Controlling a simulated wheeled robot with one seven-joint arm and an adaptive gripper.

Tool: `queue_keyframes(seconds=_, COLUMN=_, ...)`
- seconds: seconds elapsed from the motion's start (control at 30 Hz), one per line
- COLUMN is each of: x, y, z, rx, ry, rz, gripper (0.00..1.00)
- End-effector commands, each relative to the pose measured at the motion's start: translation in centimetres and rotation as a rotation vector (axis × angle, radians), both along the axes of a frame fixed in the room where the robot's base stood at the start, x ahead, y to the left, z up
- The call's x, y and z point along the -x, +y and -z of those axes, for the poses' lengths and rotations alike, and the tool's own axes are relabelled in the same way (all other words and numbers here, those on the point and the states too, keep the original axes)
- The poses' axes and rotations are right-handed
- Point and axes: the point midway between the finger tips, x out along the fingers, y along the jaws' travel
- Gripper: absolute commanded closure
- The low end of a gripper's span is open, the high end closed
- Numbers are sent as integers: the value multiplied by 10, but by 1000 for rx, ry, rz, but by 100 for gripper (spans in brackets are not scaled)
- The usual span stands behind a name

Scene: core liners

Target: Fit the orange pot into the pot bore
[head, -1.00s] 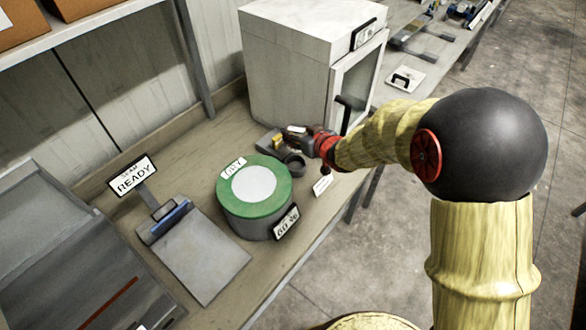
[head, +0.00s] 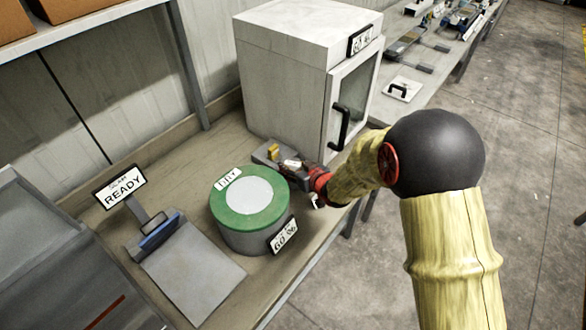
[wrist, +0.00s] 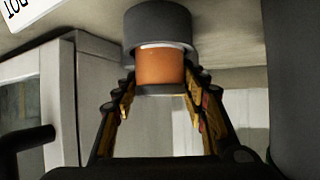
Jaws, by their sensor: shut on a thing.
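An orange pot (wrist: 160,68) with a pale rim at one end and a grey band at the other sits between my fingers in the wrist view. My gripper (wrist: 165,92) is shut on it, one finger on each side. The pot's pale end overlaps a grey round collar (wrist: 158,20), seemingly the pot bore, on the bench. I cannot tell whether the pot is in it or in front of it. In the head view my gripper (head: 296,166) is low over the bench, beside the green-topped drum. The pot and collar are not clear there.
The green-topped grey drum (head: 248,218) stands close left of my gripper. A white cabinet (head: 290,90) stands behind it. A grey block with a yellow piece (head: 273,152) lies between them. A scale plate (head: 192,272) with a READY sign (head: 120,187) is farther left.

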Motion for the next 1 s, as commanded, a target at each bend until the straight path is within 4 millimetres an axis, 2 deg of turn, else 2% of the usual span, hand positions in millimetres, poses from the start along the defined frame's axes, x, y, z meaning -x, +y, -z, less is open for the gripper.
queue_keyframes(seconds=0.33, x=-1, y=0, z=2, rx=-1, ry=-4, rz=0, gripper=87)
queue_keyframes(seconds=0.37, x=-1, y=0, z=2, rx=-1, ry=-3, rz=0, gripper=57)
queue_keyframes(seconds=0.67, x=-1, y=0, z=1, rx=-1, ry=-3, rz=0, gripper=40)
queue_keyframes(seconds=1.0, x=-1, y=0, z=0, rx=-1, ry=-3, rz=0, gripper=39)
